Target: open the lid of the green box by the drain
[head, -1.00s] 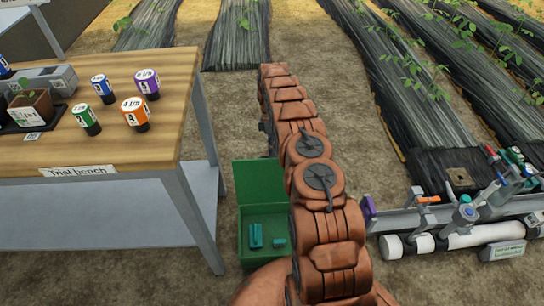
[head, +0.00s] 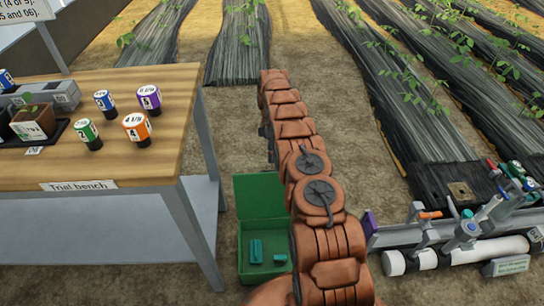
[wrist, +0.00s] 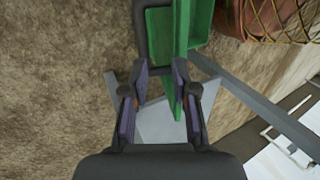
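The green box (head: 265,277) stands on the ground beside the bench's right leg in the head view. Its lid (head: 258,195) is raised at the back, and teal pieces (head: 256,250) show inside. My arm hides its right side. In the wrist view, the lid (wrist: 182,25) shows as a narrow green strip running down past my gripper's right finger, with part of the box (wrist: 160,30) behind. My gripper (wrist: 160,70) has its fingers apart with nothing clearly held between them. I cannot tell whether the right finger touches the lid. The head view hides my gripper.
The trial bench (head: 100,165) stands left of the box, with several labelled cans on top. A pipe assembly (head: 470,250) lies on the right. Bare soil (head: 330,95) lies beyond my arm, with planted black rows behind.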

